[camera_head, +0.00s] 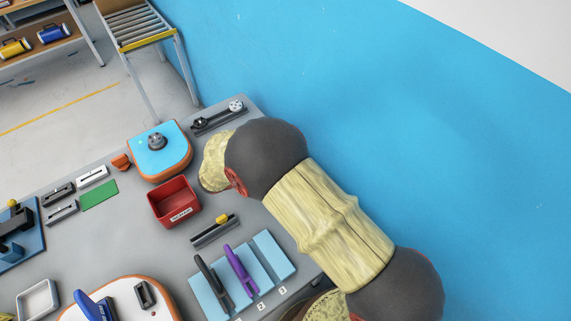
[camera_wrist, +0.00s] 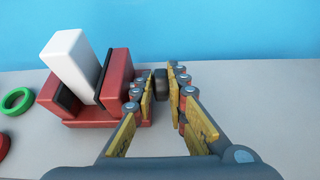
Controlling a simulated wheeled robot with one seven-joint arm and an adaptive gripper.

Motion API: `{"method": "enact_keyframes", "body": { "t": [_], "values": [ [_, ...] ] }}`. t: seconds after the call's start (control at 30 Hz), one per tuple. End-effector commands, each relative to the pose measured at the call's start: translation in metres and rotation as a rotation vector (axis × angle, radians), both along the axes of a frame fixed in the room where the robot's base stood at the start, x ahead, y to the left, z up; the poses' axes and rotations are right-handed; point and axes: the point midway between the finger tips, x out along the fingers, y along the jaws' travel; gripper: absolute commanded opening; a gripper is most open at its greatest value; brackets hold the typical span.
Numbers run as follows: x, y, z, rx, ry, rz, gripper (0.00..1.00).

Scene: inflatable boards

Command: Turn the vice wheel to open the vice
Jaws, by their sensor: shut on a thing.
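The red vice (camera_wrist: 116,62) sits on the grey table in the wrist view, left of my gripper. A white block (camera_wrist: 72,62) stands tilted between its jaws, against their dark pads. The dark vice wheel (camera_wrist: 161,84) is at the vice's right side. My gripper (camera_wrist: 162,92) is shut on the wheel, with a yellow-padded finger on each side of it. The fingers hide part of the wheel and any shaft behind it. In the head view my arm covers the right of the table, and I cannot make out the vice or the gripper there.
A green ring (camera_wrist: 17,100) lies left of the vice, with part of a red ring (camera_wrist: 3,145) nearer. The head view shows a red bin (camera_head: 175,204), a blue board (camera_head: 160,158) with a knob, and a light-blue rack (camera_head: 273,257) holding black and purple tools. A blue wall stands behind.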

Motion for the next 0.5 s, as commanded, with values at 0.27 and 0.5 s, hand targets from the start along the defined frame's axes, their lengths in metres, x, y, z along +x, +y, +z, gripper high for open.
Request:
{"method": "enact_keyframes", "body": {
  "t": [0.27,0.5],
  "values": [
    [-0.0007,0.0031,-0.0030,-0.106,-0.072,0.003,0.00],
    [-0.0011,0.0028,-0.0028,-0.141,-0.096,0.001,0.00]
  ]
}}
